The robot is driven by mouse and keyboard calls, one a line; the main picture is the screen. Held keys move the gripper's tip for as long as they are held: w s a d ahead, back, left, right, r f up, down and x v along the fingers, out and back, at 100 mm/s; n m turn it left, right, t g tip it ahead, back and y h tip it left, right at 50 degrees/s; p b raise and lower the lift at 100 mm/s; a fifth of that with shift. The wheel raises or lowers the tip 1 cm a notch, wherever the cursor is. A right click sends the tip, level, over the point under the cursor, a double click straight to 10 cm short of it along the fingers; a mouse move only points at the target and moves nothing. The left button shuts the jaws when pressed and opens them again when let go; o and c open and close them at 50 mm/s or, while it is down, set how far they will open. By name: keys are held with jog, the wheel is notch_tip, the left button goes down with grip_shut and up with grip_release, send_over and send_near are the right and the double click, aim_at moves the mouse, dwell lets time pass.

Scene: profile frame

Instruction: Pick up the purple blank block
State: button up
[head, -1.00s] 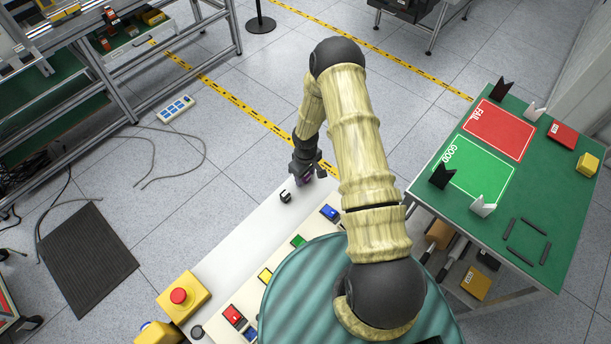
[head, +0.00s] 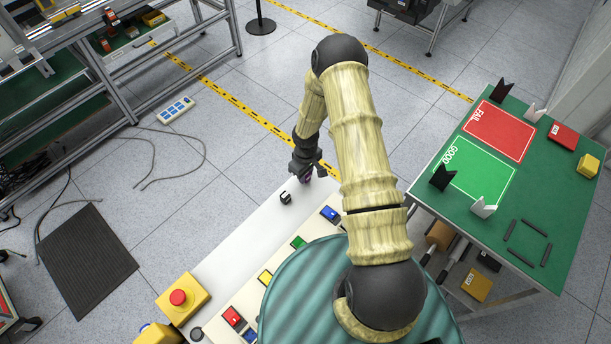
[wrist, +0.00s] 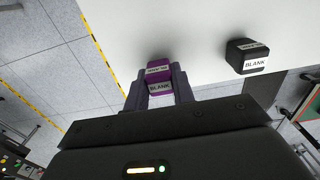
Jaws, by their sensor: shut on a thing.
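The purple blank block (wrist: 159,78) sits between the two fingers of my gripper (wrist: 160,92) in the wrist view. Its white label reads BLANK. My gripper is shut on it, with a finger against each side. In the head view my gripper (head: 306,172) is at the far end of the white bench (head: 240,226), and only a small bit of purple (head: 308,178) shows below it. I cannot tell for sure whether the block touches the bench top.
A black BLANK block (wrist: 246,57) stands on the white surface near my gripper; it also shows in the head view (head: 285,198). Coloured switches (head: 265,276) and a yellow box with a red button (head: 180,298) line the bench. A green table (head: 545,215) stands at the right.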

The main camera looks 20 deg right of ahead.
notch_tip(320, 180, up, 9)
jog(key=b, duration=0.2)
jog(key=shift+b, duration=0.3)
